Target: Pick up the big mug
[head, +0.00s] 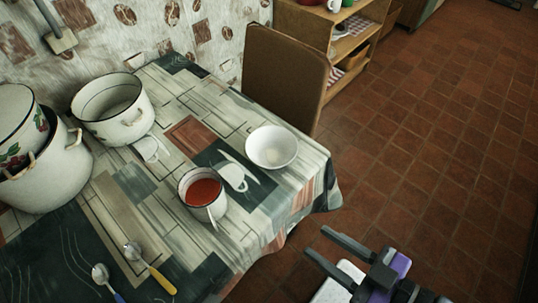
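The big mug (203,207) is white enamel with a dark rim and red contents. It stands upright on the table near the front right edge, and its handle points toward the lower right. My gripper (318,243) is at the lower right, past the table edge and over the floor. Its two dark fingers point left and are spread apart with nothing between them. A gap separates it from the mug.
A white bowl (271,148) stands behind and right of the mug. A white pot (112,111) and stacked larger pots (49,178) fill the left side. Two spoons (143,262) lie in front. A chair (285,78) is at the far edge; the tiled floor at right is clear.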

